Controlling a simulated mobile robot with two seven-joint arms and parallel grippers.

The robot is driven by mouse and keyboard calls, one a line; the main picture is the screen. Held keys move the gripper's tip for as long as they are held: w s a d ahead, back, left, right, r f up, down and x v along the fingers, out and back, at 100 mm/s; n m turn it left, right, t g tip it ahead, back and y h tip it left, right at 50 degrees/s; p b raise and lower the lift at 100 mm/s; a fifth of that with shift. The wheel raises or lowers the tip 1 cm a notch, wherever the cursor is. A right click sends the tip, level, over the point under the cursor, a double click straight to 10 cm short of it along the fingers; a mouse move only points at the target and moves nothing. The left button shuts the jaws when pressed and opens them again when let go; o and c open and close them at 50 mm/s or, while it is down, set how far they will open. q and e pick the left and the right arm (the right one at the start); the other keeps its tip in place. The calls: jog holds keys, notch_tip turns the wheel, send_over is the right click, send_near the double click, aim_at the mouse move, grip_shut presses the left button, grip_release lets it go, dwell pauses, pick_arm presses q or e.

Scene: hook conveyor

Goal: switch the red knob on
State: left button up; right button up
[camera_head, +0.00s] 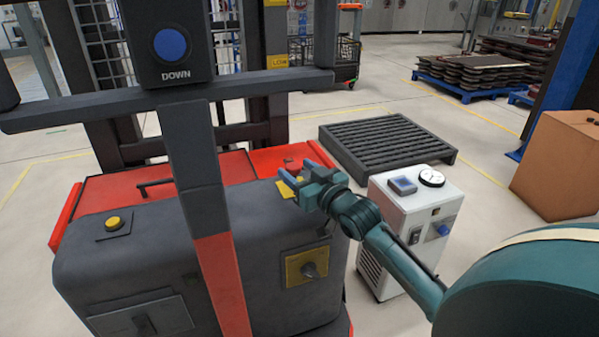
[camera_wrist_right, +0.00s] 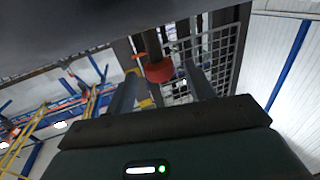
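The red knob (camera_head: 292,165) is at the right end of the dark grey machine's top, with a yellow plate (camera_head: 288,188) beside it. It also shows in the right wrist view (camera_wrist_right: 160,72), in the gap between the two finger tips. My right gripper (camera_head: 297,177) is at the knob, with its fingers apart. In the wrist view a gap shows between the knob and each finger, so the gripper is not closed on it. The exact depth of the knob between the fingers is unclear. My left gripper is not in view.
The grey machine (camera_head: 95,262) also bears a yellow button (camera_head: 113,223) and a black knob on a yellow plate (camera_head: 307,266). A tall post with a blue DOWN button (camera_head: 170,45) stands left of my gripper. A white box (camera_head: 390,215) stands close to my right arm.

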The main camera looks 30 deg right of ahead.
jog(key=shift+s, duration=0.15)
jog(key=s, duration=1.3)
jog(key=shift+d, duration=0.15)
